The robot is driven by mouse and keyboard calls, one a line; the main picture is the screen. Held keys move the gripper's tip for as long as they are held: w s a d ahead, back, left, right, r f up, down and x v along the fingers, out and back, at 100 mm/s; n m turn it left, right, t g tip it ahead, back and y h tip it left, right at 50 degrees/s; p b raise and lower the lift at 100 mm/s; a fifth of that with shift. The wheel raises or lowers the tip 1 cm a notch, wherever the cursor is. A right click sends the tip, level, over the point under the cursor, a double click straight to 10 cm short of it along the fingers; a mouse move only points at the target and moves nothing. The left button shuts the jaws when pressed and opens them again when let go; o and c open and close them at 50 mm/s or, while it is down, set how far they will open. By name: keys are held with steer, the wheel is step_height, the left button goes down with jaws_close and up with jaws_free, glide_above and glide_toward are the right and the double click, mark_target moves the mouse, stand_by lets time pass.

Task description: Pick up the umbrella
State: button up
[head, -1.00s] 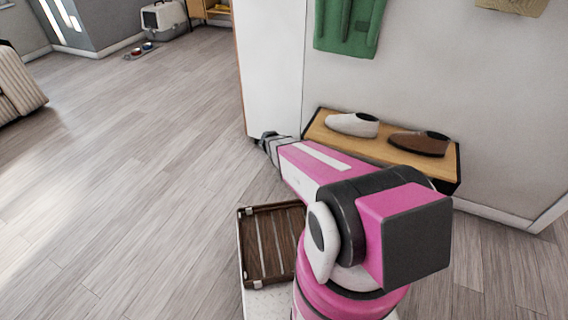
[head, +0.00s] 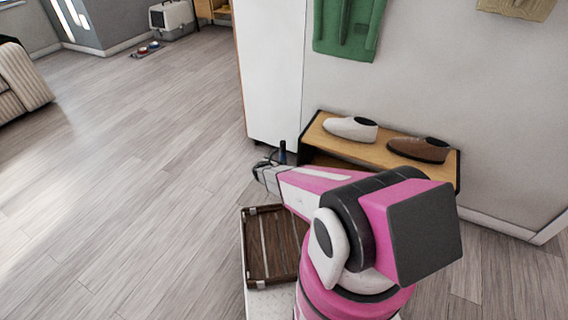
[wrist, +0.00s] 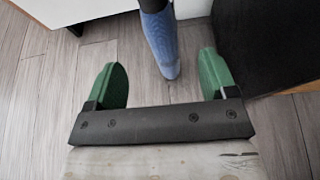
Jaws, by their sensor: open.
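The umbrella (wrist: 161,45) is a blue, narrow upright shape with a dark upper part in the wrist view. It stands between and beyond my gripper's two green fingertips, apart from both. In the head view only a small dark-blue piece of the umbrella (head: 282,152) shows above my arm's end, beside the shoe bench. My gripper (wrist: 163,78) is open and empty, with its fingers on either side of the umbrella's line. In the head view my gripper (head: 262,172) points left, low near the white cabinet, and its fingers are hard to make out.
A wooden bench (head: 375,150) with a white shoe (head: 350,128) and a brown shoe (head: 419,149) stands against the wall. A tall white cabinet (head: 270,75) is beside it. A brown slatted tray (head: 270,245) is near my base. The floor to the left is clear.

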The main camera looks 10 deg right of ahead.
mark_target(281, 158)
steer(key=x, duration=0.5)
steer(key=shift+w+f, duration=0.1)
steer(key=shift+f+x, duration=0.15)
steer(key=shift+x, duration=1.1)
steer(key=shift+f+x, duration=0.15)
steer(key=shift+x, duration=1.15)
steer(key=c, duration=1.1)
